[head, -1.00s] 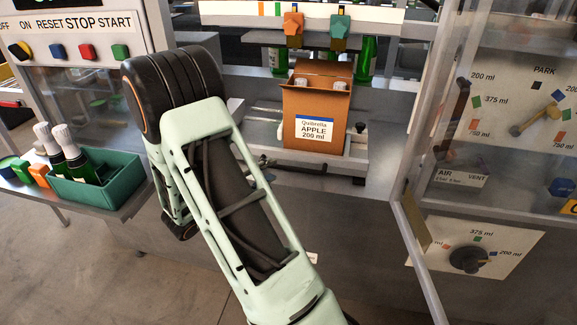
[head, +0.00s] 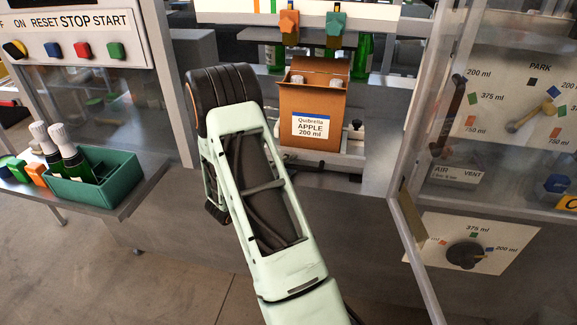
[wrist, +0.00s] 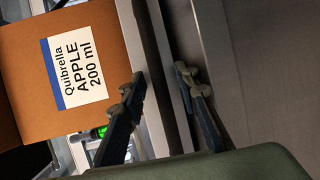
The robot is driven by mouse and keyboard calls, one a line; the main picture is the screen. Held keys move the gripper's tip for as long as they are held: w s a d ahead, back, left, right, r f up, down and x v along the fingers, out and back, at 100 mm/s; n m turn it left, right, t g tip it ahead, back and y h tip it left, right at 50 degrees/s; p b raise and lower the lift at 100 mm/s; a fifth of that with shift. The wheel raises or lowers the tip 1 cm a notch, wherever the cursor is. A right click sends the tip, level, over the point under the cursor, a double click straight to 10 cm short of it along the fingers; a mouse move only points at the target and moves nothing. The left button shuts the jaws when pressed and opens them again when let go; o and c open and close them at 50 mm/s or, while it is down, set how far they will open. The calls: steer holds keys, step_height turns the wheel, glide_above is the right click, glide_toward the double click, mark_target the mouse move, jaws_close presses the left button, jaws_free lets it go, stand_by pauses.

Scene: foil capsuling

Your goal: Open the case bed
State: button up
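The case bed (head: 351,158) is a pale grey platform low on the machine front, with a dark bar (head: 354,177) along its front edge. An open brown carton labelled "Quibrella APPLE 200 ml" (head: 312,108) stands upright on it with bottles inside. My arm covers the bed's left part in the head view, and my gripper is hidden there. In the wrist view my gripper (wrist: 161,75) has its two dark fingers apart, beside the carton (wrist: 62,75). A grey edge passes between or behind the fingers; I cannot tell whether they touch it.
A clear door panel (head: 418,150) stands ajar at the right, beside a selector knob (head: 465,255). A green bin (head: 95,183) with two white-topped bottles sits on a shelf at the left. Orange and green clamps (head: 313,22) hang above the carton. The floor in front is clear.

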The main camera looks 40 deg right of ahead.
jaws_close()
stand_by(0.6)
